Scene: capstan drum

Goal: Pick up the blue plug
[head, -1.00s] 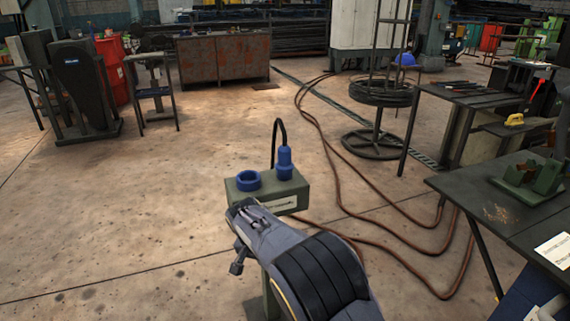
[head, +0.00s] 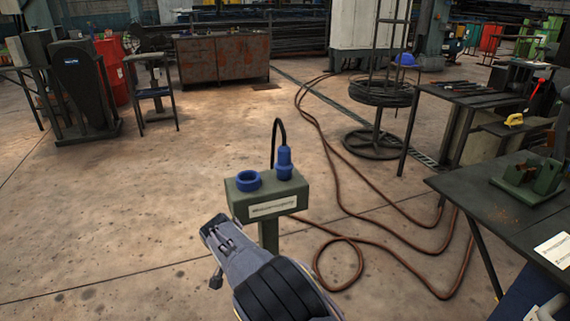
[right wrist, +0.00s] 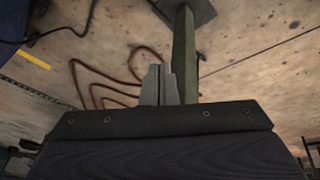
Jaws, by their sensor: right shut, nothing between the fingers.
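The blue plug (head: 284,164) stands upright on the right part of the top of a green box (head: 262,205), with a black cable arching from behind it. A blue ring-shaped socket (head: 248,180) sits on the box's left part. My right arm comes in from the bottom, and its end is below and left of the box, apart from the plug. In the right wrist view my right gripper (right wrist: 160,72) is shut and empty, beside the green post (right wrist: 185,55). The plug does not show in that view. My left gripper is not in view.
A dark table (head: 480,205) with a green vise (head: 533,176) stands at the right. Brown hoses (head: 340,200) lie across the floor right of the box's post. The floor left of the box is clear.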

